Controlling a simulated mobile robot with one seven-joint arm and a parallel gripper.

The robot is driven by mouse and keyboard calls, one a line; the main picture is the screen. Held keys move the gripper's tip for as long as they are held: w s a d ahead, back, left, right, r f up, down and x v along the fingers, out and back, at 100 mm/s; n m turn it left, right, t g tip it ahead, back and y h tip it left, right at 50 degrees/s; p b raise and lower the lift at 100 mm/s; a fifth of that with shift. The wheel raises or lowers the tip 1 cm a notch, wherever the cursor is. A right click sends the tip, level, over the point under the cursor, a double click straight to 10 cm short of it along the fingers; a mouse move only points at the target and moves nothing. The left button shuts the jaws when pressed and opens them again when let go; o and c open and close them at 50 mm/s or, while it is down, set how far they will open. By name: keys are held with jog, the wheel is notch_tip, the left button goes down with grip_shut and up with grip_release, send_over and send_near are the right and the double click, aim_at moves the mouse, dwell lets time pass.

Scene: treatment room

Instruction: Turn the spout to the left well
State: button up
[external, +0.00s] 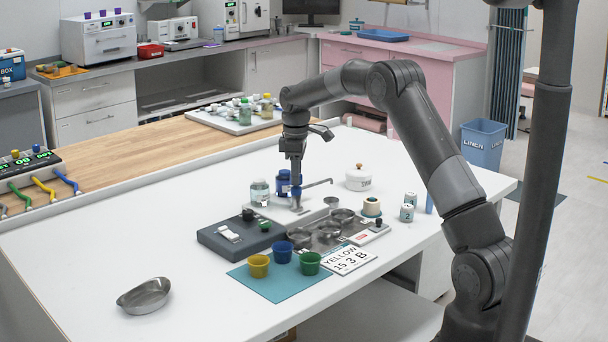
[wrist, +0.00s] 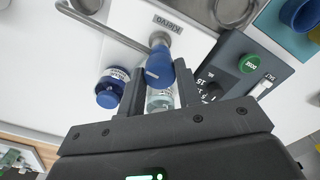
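The spout is a thin metal pipe (external: 318,184) on a post above a white base. In the external view it points right. In the wrist view the pipe (wrist: 105,25) runs to the upper left from the post, whose blue handle (wrist: 158,68) sits between my fingers. My gripper (external: 296,188) points down at the post; in the wrist view my gripper (wrist: 161,72) appears shut on the blue handle, a finger on each side. A metal tray (external: 327,243) with several round wells lies in front; one well (wrist: 233,8) shows at the wrist view's top edge.
A blue bottle (external: 283,183) and a clear bottle (external: 259,193) stand close beside the post. A dark control box (external: 238,235) is left of the tray. Coloured cups stand on a teal mat (external: 262,284) by a YELLOW card (external: 347,259). A white jar (external: 358,179) stands right of the spout.

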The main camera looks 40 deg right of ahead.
grip_shut()
jog(key=shift+m, duration=0.4)
jog(key=m, duration=0.4)
jog(key=shift+m, duration=0.3)
jog(key=m, duration=1.2)
jog(key=shift+m, duration=0.4)
jog(key=m, duration=0.6)
jog(key=shift+m, duration=0.4)
